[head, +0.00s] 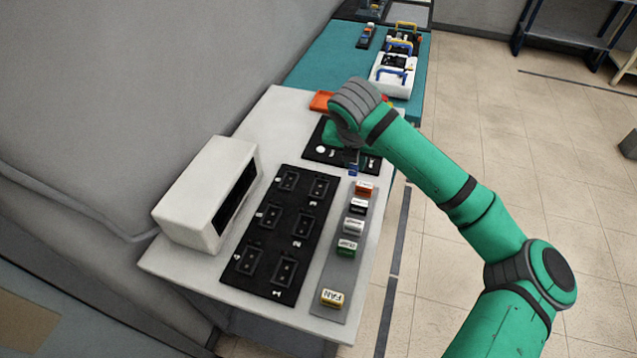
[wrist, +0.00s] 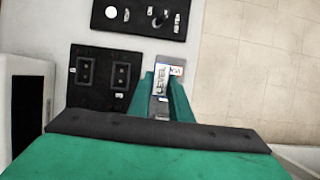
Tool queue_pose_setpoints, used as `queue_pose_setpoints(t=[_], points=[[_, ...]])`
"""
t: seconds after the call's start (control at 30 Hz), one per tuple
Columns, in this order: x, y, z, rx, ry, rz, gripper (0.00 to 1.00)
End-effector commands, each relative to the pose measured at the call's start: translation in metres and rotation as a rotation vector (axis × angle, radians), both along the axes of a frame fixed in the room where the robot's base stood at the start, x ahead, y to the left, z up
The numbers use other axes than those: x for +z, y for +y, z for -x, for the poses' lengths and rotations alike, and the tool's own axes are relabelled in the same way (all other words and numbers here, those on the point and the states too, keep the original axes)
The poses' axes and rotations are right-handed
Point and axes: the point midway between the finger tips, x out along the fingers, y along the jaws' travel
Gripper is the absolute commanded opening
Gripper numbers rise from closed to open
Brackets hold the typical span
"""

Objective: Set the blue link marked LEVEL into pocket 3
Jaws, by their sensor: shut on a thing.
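My gripper (wrist: 163,84) is shut on the blue link (wrist: 160,82), whose white label reads LEVEL. In the head view, the blue link (head: 353,166) hangs below my gripper, above the upper end of the grey strip; most of the gripper there is hidden behind my wrist. Pocket 3 (head: 319,187) looks like the empty upper right recess of the black pocket board (head: 251,289), judging by the small numeral below it. In the wrist view, pocket 3 (wrist: 121,75) lies to the left of the held link.
A grey strip (head: 318,310) holds red, black, white and green links and a yellow FAN link (head: 332,297). A white box (head: 205,190) stands left of the board. A black panel (head: 318,150) with a white button lies beyond it. An orange object (head: 321,101) sits further back.

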Motion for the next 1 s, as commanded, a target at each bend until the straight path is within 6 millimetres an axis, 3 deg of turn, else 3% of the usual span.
queue_pose_setpoints(t=[0.2, 0.4, 0.77, 1.0], points=[[-0.021, 0.046, -0.014, 0.003, 0.001, 0.001, 0.00], [-0.054, 0.070, -0.022, 0.000, 0.002, -0.001, 0.00], [-0.077, 0.088, -0.028, -0.002, 0.000, 0.000, 0.00], [-0.108, 0.090, -0.029, -0.005, 0.002, 0.001, 0.00]])
